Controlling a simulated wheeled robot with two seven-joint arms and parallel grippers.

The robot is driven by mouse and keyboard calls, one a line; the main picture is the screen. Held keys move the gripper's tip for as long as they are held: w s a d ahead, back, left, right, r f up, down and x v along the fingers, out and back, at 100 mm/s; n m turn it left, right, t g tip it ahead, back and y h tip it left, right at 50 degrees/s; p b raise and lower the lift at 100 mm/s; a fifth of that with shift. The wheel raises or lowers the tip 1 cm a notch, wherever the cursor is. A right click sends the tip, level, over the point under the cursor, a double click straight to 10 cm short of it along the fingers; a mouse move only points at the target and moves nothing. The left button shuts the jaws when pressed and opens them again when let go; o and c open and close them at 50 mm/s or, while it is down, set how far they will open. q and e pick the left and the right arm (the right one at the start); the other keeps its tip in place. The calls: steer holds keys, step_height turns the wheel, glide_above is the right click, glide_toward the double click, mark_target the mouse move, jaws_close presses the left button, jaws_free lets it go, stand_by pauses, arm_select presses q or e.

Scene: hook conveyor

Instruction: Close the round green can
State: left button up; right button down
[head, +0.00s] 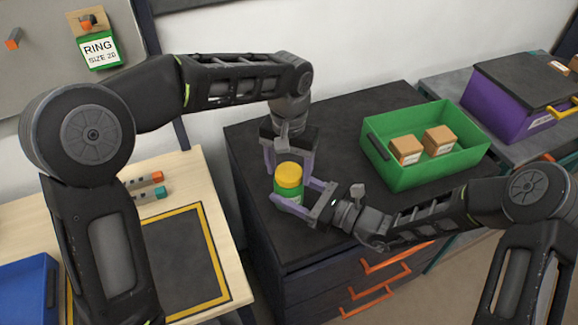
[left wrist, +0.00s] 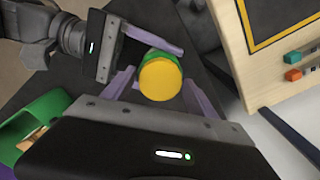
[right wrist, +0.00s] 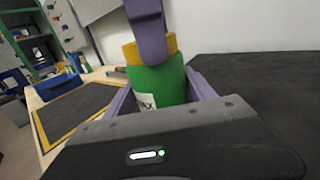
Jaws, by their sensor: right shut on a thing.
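The round green can (head: 287,188) stands upright on the dark cabinet top with a yellow lid (head: 289,173) on its top. My right gripper (head: 295,194) is shut on the green body from the side; the right wrist view shows the can (right wrist: 158,85) between its fingers, with part of a white label. My left gripper (head: 291,160) points down at the lid, its fingers open on either side. In the left wrist view the lid (left wrist: 160,79) lies between those fingers with small gaps. A left finger hides part of the lid (right wrist: 131,52) in the right wrist view. I cannot tell how tightly the lid sits.
A green bin (head: 428,172) with two cardboard boxes stands to the right on the cabinet (head: 350,125). A purple box (head: 497,108) with a dark lid is at the far right. A wooden table with a yellow-framed dark mat (head: 185,260) is at the left, beside a blue bin (head: 25,290).

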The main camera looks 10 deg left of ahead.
arm_select(q)
steer(key=c, duration=1.2)
steer(key=shift+c, duration=0.2)
steer(key=o, duration=1.6)
steer(key=shift+r, duration=0.1)
step_height(320, 180, up, 7)
steer(key=shift+r, duration=0.2)
arm_select(e)
steer(key=shift+c, duration=1.2)
jaws_free()
